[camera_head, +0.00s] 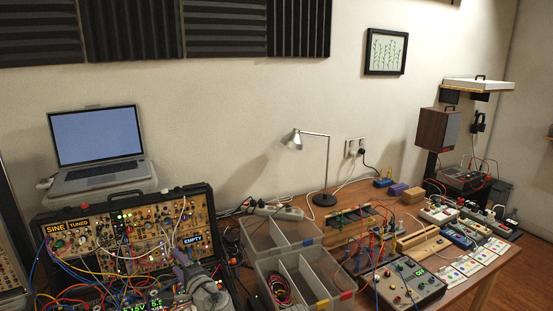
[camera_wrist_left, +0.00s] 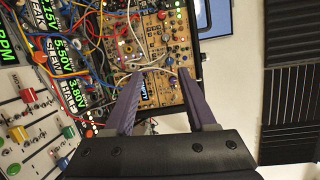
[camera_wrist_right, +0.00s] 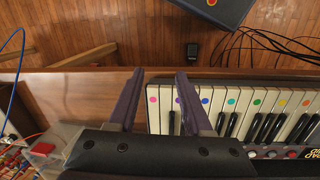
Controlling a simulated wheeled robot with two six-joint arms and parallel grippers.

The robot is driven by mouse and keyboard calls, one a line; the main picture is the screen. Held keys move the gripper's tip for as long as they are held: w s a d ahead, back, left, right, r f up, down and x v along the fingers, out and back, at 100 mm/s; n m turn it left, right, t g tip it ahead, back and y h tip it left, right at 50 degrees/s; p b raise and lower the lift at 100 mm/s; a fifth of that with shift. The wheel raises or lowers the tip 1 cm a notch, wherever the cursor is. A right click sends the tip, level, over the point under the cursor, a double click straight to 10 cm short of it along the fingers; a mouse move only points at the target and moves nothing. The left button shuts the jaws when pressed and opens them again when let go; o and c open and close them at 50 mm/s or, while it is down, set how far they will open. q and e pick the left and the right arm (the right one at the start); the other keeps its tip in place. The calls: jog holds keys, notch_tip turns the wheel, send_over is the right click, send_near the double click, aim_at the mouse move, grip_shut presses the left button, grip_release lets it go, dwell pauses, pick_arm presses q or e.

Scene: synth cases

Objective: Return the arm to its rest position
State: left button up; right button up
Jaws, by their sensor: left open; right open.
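My left gripper (camera_head: 181,257) is in front of the modular synth case (camera_head: 135,238) in the head view, its fingers pointing at the panel's right part. In the left wrist view the left gripper (camera_wrist_left: 158,103) is open, with nothing between its two purple fingers; patch cables and panel modules lie beyond them. My right gripper (camera_wrist_right: 160,98) shows only in the right wrist view. It is open and empty, over the table's edge beside a keyboard (camera_wrist_right: 245,107) with coloured dots on its keys. Whether the left fingertips touch the panel I cannot tell.
A laptop (camera_head: 97,147) stands behind the case. Loose patch cables hang around the left gripper. Wooden floor (camera_wrist_right: 150,35) shows beyond the table edge.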

pick_arm(q)
jog(key=s+d+f+n+g+h, duration=0.2)
jog(key=s+d+f+g, duration=0.1)
jog(key=s+d+f, duration=0.1)
jog(key=s+d+f+n+g+h+p, duration=0.1)
jog(key=s+d+f+n+g+h, duration=0.1)
jog(key=s+d+f, duration=0.3)
jog(key=s+d+f+n+g+h+p, duration=0.1)
jog(key=s+d+f+n+g+h, duration=0.2)
jog(key=s+d+f+g, duration=0.2)
jog(key=shift+d+f, duration=0.3)
jog(key=shift+f, duration=0.65)
jog(key=s+d+f+g+h, duration=0.1)
jog(key=s+d+g+h, duration=0.1)
jog(key=s+d, duration=0.3)
jog(key=shift+s+d+g+h, duration=0.3)
jog(key=shift+s+d+h, duration=0.15)
jog(key=shift+d, duration=0.2)
jog(key=shift+w+f, duration=0.1)
jog(key=shift+c, duration=0.2)
